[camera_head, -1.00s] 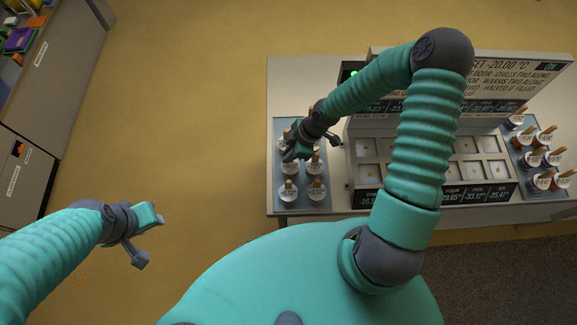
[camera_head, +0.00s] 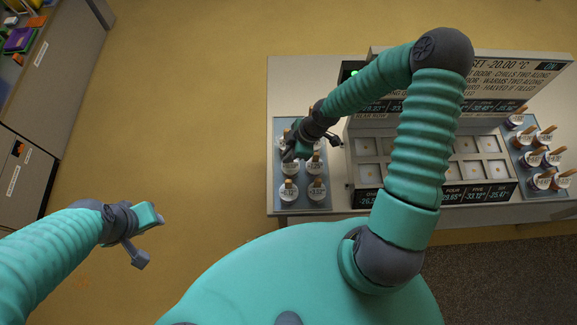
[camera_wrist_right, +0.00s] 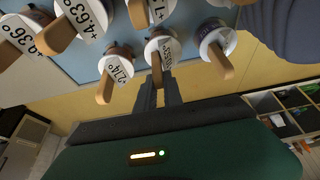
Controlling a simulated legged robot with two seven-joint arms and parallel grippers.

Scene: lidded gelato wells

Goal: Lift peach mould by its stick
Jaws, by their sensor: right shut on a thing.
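Several white-topped moulds with brown sticks stand on the blue-grey left tray (camera_head: 315,206) in the head view. My right gripper (camera_head: 291,153) is low over this tray and hides part of its moulds. In the right wrist view, its two dark fingers (camera_wrist_right: 158,88) are shut on the upright stick (camera_wrist_right: 156,66) of one mould (camera_wrist_right: 164,48). The printing on that mould's top is too small to read for sure, so I cannot confirm it is the peach one. The mould appears to be still at tray level. My left gripper (camera_head: 158,217) hangs away from the counter; its fingers are unclear.
Neighbouring moulds (camera_wrist_right: 118,65) and (camera_wrist_right: 217,40) stand close on both sides of the held one. The gelato well unit (camera_head: 365,160) is right of the tray. A second tray of moulds (camera_head: 518,155) is at the far right. The floor left of the counter is clear.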

